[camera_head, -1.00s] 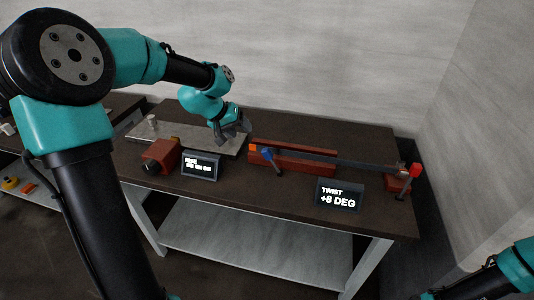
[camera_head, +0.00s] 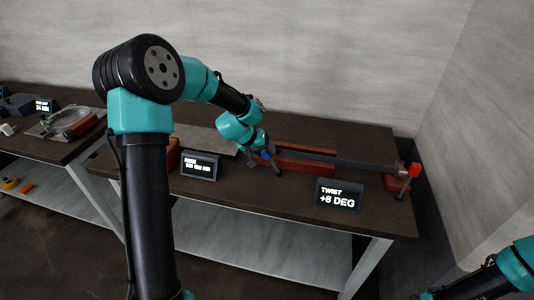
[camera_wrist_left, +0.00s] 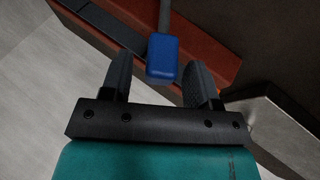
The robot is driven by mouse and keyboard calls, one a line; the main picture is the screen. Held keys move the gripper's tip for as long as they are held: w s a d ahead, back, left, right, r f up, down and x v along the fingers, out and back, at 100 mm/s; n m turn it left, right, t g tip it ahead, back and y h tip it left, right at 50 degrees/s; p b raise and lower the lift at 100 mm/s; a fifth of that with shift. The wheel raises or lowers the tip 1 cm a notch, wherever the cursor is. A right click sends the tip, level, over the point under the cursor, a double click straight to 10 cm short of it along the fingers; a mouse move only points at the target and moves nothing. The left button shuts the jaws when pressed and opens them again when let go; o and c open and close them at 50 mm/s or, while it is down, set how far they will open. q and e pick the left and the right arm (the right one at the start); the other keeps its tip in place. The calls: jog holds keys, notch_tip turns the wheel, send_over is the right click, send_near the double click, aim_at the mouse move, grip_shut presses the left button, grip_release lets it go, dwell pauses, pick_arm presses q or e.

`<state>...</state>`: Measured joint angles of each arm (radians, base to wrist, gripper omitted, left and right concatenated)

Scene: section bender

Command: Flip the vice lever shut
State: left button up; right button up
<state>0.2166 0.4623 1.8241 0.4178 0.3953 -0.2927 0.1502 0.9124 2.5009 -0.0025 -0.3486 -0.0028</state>
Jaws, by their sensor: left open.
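The lever with the blue knob (camera_head: 266,155) stands at the left end of the long red vice (camera_head: 308,165) on the dark bench. In the left wrist view its blue knob (camera_wrist_left: 162,57) sits between the two finger tips, with its grey rod running up out of the picture. My left gripper (camera_head: 259,152) is at the lever, and it also shows in the left wrist view (camera_wrist_left: 159,72). It is open, with a gap on each side of the knob. My right arm shows at the lower right of the head view; its gripper is out of the picture.
A dark bar (camera_head: 350,160) lies along the vice. A red-topped lever (camera_head: 414,169) stands at the bench's right end. A "TWIST +8 DEG" display (camera_head: 339,194) and another display (camera_head: 200,166) stand along the front. A grey plate (camera_head: 205,140) lies behind the left arm.

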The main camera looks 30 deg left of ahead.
pick_arm(q)
jog(key=shift+x, duration=1.15)
jog(key=shift+c, duration=0.4)
grip_shut()
